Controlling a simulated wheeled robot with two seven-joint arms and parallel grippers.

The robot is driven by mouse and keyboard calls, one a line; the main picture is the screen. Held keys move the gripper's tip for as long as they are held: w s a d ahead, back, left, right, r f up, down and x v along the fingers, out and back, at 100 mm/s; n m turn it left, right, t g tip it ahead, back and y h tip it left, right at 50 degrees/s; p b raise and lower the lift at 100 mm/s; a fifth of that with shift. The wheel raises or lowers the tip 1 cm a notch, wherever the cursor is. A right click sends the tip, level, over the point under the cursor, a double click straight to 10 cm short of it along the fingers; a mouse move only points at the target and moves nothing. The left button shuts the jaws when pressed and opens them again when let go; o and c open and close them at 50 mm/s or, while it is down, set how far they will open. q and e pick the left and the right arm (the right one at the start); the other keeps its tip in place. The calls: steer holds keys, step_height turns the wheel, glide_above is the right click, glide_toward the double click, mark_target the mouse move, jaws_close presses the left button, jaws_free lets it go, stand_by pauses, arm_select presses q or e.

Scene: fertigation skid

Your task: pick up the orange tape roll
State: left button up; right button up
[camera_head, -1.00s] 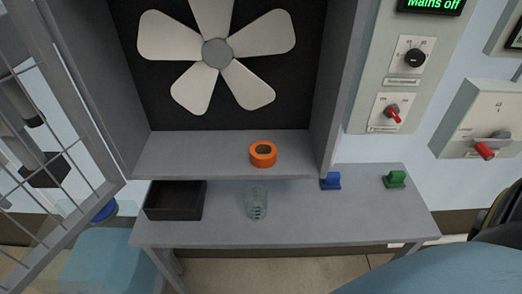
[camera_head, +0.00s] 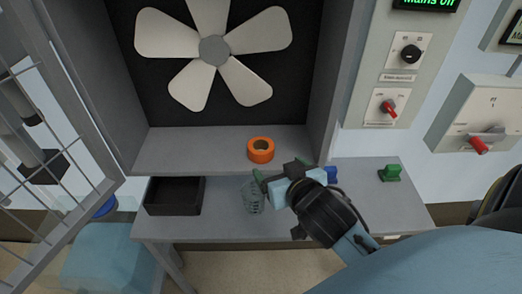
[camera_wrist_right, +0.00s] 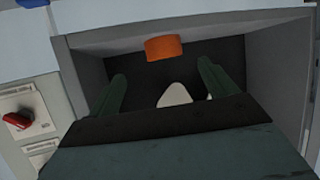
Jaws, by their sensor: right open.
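The orange tape roll (camera_head: 261,150) lies flat on the grey floor of the fan cabinet, near its front edge. It also shows in the right wrist view (camera_wrist_right: 165,48), beyond the fingers and between their lines. My right gripper (camera_head: 276,172) is in front of the cabinet's front edge, just below the roll in the head picture. Its two green fingers (camera_wrist_right: 161,88) are spread apart in the right wrist view with nothing between them. The gripper is apart from the roll. My left gripper is in neither view.
The cabinet floor (camera_head: 190,151) has side walls and a large fan (camera_head: 213,50) behind. On the lower table (camera_head: 225,226) stand a dark tray (camera_head: 174,196), a clear glass (camera_head: 251,196), a partly hidden blue block (camera_head: 331,174) and a green block (camera_head: 390,173). A mesh door (camera_head: 60,100) stands at left.

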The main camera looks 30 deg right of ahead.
glide_toward(259, 145)
steer(key=x, duration=0.3)
steer(key=shift+w+d+f, duration=0.25)
steer(key=shift+w, duration=0.05)
steer(key=x, duration=0.5)
steer(key=shift+w+a+r, duration=0.1)
steer(key=shift+w+a, duration=0.1)
steer(key=c, duration=1)
